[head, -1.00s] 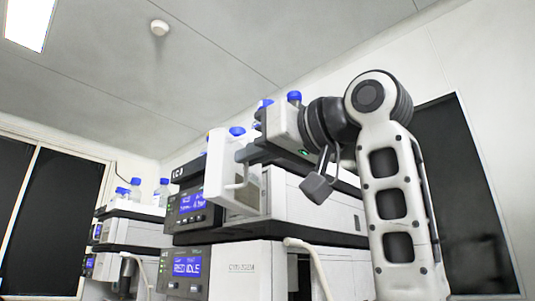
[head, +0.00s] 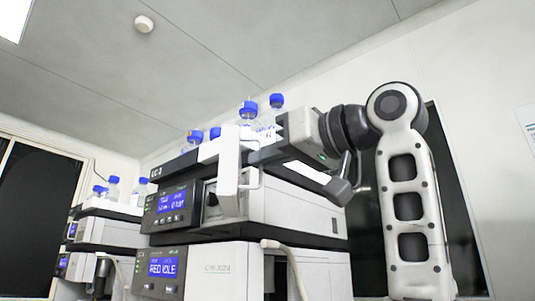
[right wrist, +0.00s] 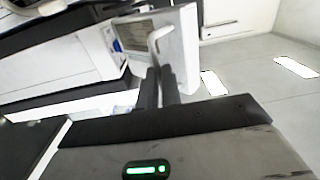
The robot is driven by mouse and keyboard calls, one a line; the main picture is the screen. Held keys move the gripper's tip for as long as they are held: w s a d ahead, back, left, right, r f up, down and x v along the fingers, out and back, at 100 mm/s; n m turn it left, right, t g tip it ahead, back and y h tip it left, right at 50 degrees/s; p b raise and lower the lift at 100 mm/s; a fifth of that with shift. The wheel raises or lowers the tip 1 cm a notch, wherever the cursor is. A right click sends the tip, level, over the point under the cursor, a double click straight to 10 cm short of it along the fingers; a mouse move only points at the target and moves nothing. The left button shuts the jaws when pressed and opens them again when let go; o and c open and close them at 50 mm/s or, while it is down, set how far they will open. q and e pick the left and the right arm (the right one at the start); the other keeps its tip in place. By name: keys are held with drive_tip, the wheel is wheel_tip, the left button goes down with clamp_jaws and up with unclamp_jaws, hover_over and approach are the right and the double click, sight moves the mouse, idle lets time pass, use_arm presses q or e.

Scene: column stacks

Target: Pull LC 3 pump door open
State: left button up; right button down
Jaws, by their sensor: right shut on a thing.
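The LC 3 stack (head: 157,172) stands in the middle of the head view, with its name on the top unit's dark front edge. Its pump door (head: 229,170) is a white panel swung out from the unit's front, with an opening showing behind it. The door also shows in the right wrist view (right wrist: 180,50), with its pale bar handle (right wrist: 156,38). My right gripper (head: 259,156) is shut on the handle; its dark fingers reach it from the right, and their tips (right wrist: 160,88) meet the handle's lower part in the wrist view. My left gripper is not in view.
Blue-capped bottles (head: 248,110) stand on top of the stack, close behind my right gripper. A lower unit (head: 215,268) with a curved pale handle (head: 285,250) is below. Another stack (head: 105,225) stands at the left. Open air lies in front of the door.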

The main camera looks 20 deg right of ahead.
drive_tip(key=shift+w+d+r, duration=0.1)
drive_tip(key=shift+d+r, duration=0.1)
